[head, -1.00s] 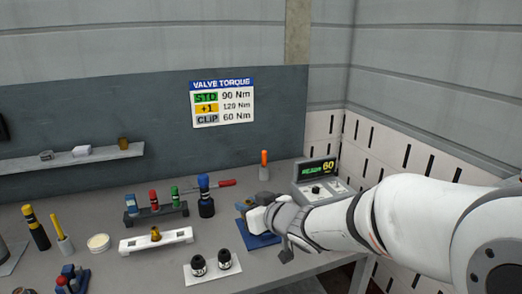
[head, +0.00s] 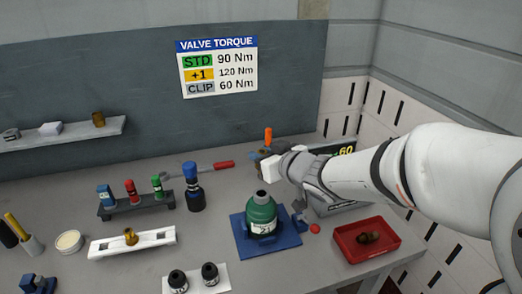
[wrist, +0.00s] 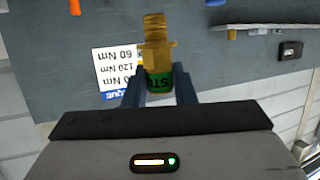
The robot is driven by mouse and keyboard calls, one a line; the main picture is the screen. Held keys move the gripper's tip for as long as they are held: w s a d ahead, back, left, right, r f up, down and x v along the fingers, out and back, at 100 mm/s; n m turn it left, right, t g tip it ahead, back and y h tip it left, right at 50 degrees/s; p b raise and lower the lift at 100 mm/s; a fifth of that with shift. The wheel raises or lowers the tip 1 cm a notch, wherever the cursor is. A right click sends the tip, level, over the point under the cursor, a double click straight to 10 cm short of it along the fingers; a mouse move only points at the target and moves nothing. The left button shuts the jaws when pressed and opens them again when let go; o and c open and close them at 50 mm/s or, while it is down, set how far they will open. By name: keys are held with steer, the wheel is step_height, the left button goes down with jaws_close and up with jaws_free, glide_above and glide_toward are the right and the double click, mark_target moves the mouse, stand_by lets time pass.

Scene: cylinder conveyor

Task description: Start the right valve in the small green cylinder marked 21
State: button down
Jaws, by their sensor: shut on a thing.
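The small green cylinder (head: 262,216) stands upright in a blue holder (head: 282,243) on the bench, its neck open at the top and its label partly legible. My gripper (head: 268,165) is above and just behind the cylinder's neck, apart from it. In the wrist view my gripper (wrist: 158,92) is shut on a brass valve (wrist: 157,35) with a green band marked "STD". Another brass valve (head: 130,237) sits in a white rack (head: 104,249).
The torque sign (head: 217,68) lists STD 90, +1 120 and CLIP 60 Nm. A display unit (head: 345,151) reading 60 is partly behind my arm. Two black fittings (head: 209,273) stand on a white plate in front. A blue-topped tool (head: 192,186) stands left of the cylinder.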

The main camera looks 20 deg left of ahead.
step_height(320, 180, down, 5)
steer(key=b, duration=0.4)
steer(key=shift+s+a+r, duration=0.1)
steer(key=shift+r, duration=0.05)
steer(key=shift+f+b, duration=0.55)
steer(key=shift+f, duration=0.05)
steer(key=shift+s, duration=0.15)
steer(key=shift+f+b, duration=0.5)
steer(key=shift+f, duration=0.4)
stand_by(0.6)
steer(key=c, duration=1.1)
jaws_free()
steer(key=shift+r, duration=0.1)
